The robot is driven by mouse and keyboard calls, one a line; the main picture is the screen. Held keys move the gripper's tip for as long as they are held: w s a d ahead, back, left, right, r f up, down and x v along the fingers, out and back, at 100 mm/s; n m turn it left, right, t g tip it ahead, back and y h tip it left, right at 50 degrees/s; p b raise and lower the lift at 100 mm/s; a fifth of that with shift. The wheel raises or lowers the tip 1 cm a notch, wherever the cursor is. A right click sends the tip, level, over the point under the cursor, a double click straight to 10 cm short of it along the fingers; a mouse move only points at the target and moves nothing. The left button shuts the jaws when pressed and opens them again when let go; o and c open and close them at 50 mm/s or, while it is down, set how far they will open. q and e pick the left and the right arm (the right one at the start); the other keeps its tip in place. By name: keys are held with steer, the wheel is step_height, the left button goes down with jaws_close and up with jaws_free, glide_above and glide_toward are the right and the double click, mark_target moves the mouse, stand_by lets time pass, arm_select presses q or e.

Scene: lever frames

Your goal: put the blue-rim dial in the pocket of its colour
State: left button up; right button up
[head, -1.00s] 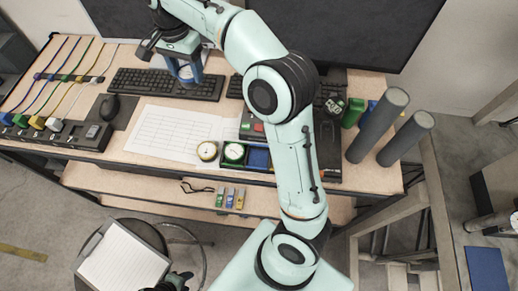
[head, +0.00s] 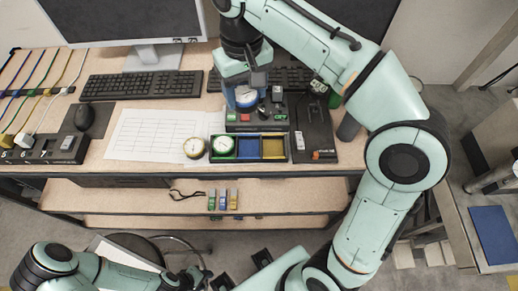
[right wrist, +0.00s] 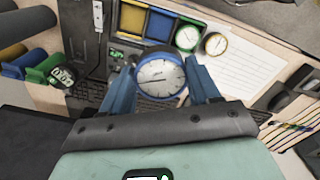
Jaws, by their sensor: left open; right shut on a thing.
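My right gripper (head: 245,92) is shut on the blue-rim dial (head: 246,99), holding it behind the tray. In the right wrist view the white-faced dial (right wrist: 160,77) sits between the two blue fingers. The tray (head: 248,161) has green, blue and yellow pockets in a row. The blue pocket (head: 249,148) is the middle one and is empty; it also shows in the right wrist view (right wrist: 160,25). A green-rim dial (head: 222,146) lies in the green pocket. My left gripper (head: 195,276) is open and empty low in the head view, partly cut off.
A yellow-rim dial (head: 195,147) lies on the desk left of the tray. The yellow pocket (head: 273,147) is empty. A device with buttons (head: 258,118) stands just behind the tray. A paper sheet (head: 152,135), keyboard (head: 140,86) and monitor (head: 125,20) are to the left.

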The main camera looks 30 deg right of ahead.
steer(key=b, duration=0.4)
glide_toward(250, 152)
steer(key=shift+w+d, duration=0.1)
steer(key=shift+w, duration=0.05)
arm_select(q)
step_height(250, 152, down, 6)
steer(key=s, duration=0.2)
steer(key=shift+s+r+b, duration=0.25)
steer(key=shift+s+b, duration=0.05)
steer(key=shift+b, duration=0.05)
arm_select(e)
steer(key=shift+f, duration=2.45)
steer(key=shift+f, duration=0.45)
arm_select(q)
steer(key=shift+s+f, duration=0.1)
steer(key=shift+f, duration=0.15)
arm_select(e)
steer(key=o, duration=0.9)
steer(key=shift+f, duration=0.2)
steer(key=shift+o, duration=0.2)
steer(key=shift+r, duration=0.3)
arm_select(q)
steer(key=r+p, duration=0.1)
steer(key=w+r+p, duration=0.1)
steer(key=r, duration=0.1)
steer(key=shift+w+r, duration=0.1)
steer(key=shift+w, duration=0.05)
arm_select(e)
step_height(250, 152, up, 13)
steer(key=shift+f, duration=0.15)
